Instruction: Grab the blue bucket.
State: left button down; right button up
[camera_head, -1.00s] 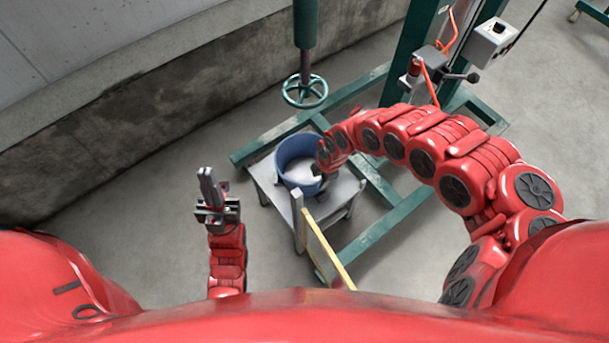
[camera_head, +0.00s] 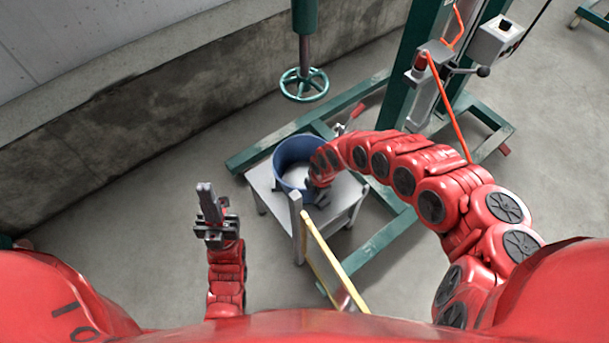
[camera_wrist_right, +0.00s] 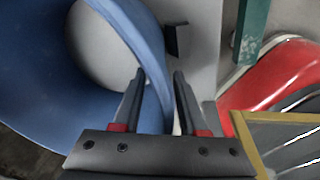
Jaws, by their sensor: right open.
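The blue bucket (camera_head: 282,180) stands upright on a small grey table (camera_head: 262,192), with pale grey inside it. My right gripper (camera_head: 318,188) is at the right side of the bucket, partly hidden by my own arm. In the right wrist view my right gripper (camera_wrist_right: 157,78) is open, and the wall of the blue bucket (camera_wrist_right: 150,50) passes between its two fingers. I cannot tell whether either finger touches the wall. My left gripper (camera_head: 208,200) points up, well left of the table and apart from the bucket; its jaw state is unclear.
A green frame (camera_head: 388,225) with a post stands behind and right of the table. A green handwheel (camera_head: 304,85) hangs behind the bucket. A yellow-edged panel (camera_head: 330,262) stands at the table's front. A concrete wall (camera_head: 130,130) runs at the back left; floor between is clear.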

grip_shut()
jog(key=shift+w, duration=0.1)
dwell(1.2)
